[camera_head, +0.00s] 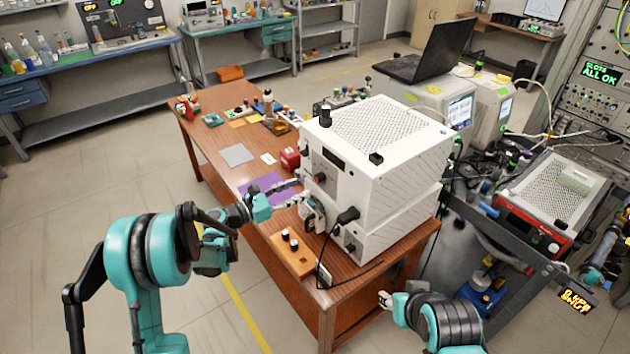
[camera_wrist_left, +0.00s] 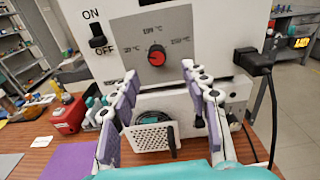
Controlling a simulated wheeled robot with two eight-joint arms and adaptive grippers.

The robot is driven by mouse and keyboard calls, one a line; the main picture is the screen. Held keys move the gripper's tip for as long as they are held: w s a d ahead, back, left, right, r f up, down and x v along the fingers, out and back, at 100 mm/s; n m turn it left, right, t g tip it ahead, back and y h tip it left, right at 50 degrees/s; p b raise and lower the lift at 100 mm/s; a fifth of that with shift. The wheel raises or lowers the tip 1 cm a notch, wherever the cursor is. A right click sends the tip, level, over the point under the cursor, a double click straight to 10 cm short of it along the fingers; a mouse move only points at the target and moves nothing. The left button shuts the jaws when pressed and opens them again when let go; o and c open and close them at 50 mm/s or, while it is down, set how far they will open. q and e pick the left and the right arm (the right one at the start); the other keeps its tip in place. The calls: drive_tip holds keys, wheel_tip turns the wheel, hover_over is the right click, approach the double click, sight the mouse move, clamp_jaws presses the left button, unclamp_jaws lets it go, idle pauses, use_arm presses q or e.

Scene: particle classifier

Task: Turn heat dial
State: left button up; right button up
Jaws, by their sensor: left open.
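The heat dial, a round red knob on a grey plate, is on the front of the upper white box (camera_head: 370,140). It shows in the left wrist view (camera_wrist_left: 156,55) with temperature marks around it, and as a small red spot in the head view (camera_head: 319,177). My left gripper (camera_head: 298,190) is in front of this face. In the left wrist view its purple-padded fingers (camera_wrist_left: 159,76) are spread wide, with nothing between them. The dial appears just beyond the gap between the fingertips, apart from both. My right arm (camera_head: 405,306) shows at the bottom; its finger state is unclear.
A black ON/OFF switch (camera_wrist_left: 97,38) is left of the dial. A black plug with a cable (camera_wrist_left: 252,60) sticks out at the right. A red container (camera_wrist_left: 69,114) and a purple mat (camera_head: 265,186) lie on the wooden table (camera_head: 222,136). A lower white box supports the upper one.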

sight(316, 180)
use_arm(q)
drive_tip(key=shift+n+h, duration=0.4)
drive_tip(key=x, duration=0.4)
drive_tip(key=b+x, duration=0.1)
drive_tip(key=x, duration=0.3)
drive_tip(key=shift+w+a+f, duration=0.25)
drive_tip(key=shift+c, duration=0.3)
clamp_jaws()
